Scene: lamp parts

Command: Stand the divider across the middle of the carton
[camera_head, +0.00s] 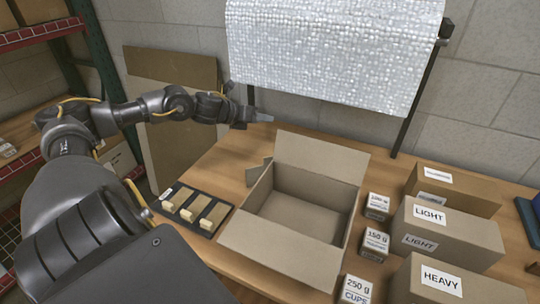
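The open cardboard carton (315,262) stands on the wooden table with its flaps folded outward, and its visible inside is empty. I cannot clearly tell which piece is the divider. Several flat tan pieces (197,208) with pale ends lie in a black tray (222,226) left of the carton; what they are is unclear. My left gripper (257,115) is raised behind and left of the carton, near the back of the table, apart from the carton. It is too small and side-on to tell whether it is open. My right gripper is out of view.
Small white-labelled boxes (375,243) line the carton's right side. Beyond them stand larger boxes, including LIGHT (455,235) and HEAVY (480,288). A roll of bubble wrap (335,55) hangs behind the table. The table's back left (225,155) is clear.

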